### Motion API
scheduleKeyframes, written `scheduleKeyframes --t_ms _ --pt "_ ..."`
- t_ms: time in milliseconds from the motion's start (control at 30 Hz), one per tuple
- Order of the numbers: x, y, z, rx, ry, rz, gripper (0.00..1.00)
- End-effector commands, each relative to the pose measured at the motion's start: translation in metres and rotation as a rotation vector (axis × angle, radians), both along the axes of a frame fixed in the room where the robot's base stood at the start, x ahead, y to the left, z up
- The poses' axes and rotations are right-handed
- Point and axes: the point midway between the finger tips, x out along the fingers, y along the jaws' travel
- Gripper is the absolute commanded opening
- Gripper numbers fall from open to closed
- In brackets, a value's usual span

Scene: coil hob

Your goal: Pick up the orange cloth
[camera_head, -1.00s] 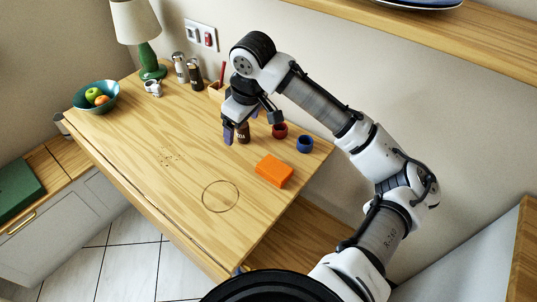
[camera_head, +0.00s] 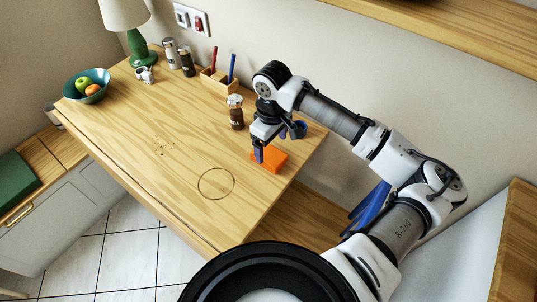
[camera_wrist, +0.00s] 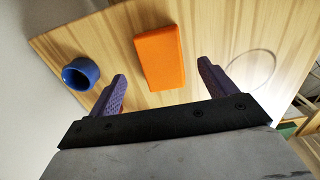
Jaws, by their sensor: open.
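The orange cloth (camera_head: 272,162) is a folded, block-like piece lying on the wooden table near its right edge. It also shows in the wrist view (camera_wrist: 161,58), lying between the lines of my two fingers and just beyond their tips. My gripper (camera_head: 277,150) is open, with its purple fingers over the cloth in the head view; part of the cloth is hidden behind a finger. In the wrist view my gripper (camera_wrist: 163,70) has one finger on each side of the cloth, with nothing held. I cannot tell the exact height of the fingertips above the table.
A blue ring-shaped cup (camera_wrist: 80,74) stands left of the cloth in the wrist view. A brown shaker jar (camera_head: 236,113) stands behind my gripper. A dark ring mark (camera_head: 216,184) is on the table (camera_head: 130,130). The table's front middle is clear.

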Motion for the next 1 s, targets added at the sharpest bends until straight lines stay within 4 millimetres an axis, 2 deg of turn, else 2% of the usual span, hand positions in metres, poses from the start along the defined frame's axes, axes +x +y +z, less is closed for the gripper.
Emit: scheduleKeyframes --t_ms 233,533,900,1000 --pt "-0.005 0.000 -0.032 0.001 0.002 -0.001 0.84" --pt "-0.004 0.000 -0.038 0.001 -0.001 0.000 0.84" --pt "-0.004 0.000 -0.038 0.001 0.000 0.000 0.35" --pt "-0.004 0.000 -0.038 0.001 -0.001 0.000 0.35"
